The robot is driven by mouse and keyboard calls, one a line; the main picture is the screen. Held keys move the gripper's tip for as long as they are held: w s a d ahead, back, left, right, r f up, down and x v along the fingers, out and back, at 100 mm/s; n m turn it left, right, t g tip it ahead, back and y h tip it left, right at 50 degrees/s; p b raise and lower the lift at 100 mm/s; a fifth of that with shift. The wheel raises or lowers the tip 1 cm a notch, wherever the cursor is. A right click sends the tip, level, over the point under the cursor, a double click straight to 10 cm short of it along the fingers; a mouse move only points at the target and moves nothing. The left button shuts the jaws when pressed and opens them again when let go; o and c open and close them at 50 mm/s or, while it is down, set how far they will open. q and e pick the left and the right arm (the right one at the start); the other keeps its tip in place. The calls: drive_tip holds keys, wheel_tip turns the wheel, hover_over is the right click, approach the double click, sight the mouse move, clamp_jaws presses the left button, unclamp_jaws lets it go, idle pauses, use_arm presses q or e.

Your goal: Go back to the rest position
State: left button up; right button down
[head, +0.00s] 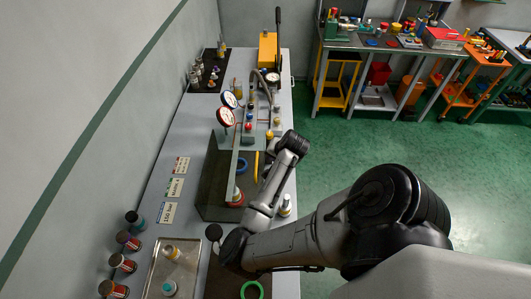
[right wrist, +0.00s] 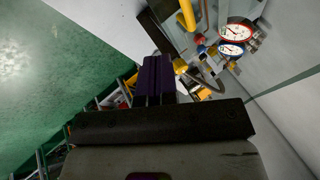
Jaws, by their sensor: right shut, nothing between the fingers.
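My right arm comes in from the right in the head view and bends over the long bench (head: 185,195). Its wrist (head: 290,145) is above the right edge of the bench, beside the grey box with a dark front (head: 222,185). The fingers are hard to make out there. In the right wrist view the right gripper (right wrist: 155,65) shows as dark purple fingers, shut with nothing between them. My left arm and gripper are not in view.
Two round gauges (head: 226,117) stand on the bench by the box. A metal tray (head: 168,268) and several dark jars (head: 122,262) are at the near left. A green ring (head: 252,290) lies near the front. Green floor (head: 350,155) is open to the right.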

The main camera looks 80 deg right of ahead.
drive_tip(key=s+a+r, duration=0.1)
drive_tip(key=s+r, duration=0.1)
drive_tip(key=s, duration=0.3)
drive_tip(key=shift+s+a+r, duration=0.2)
drive_tip(key=shift+s, duration=0.1)
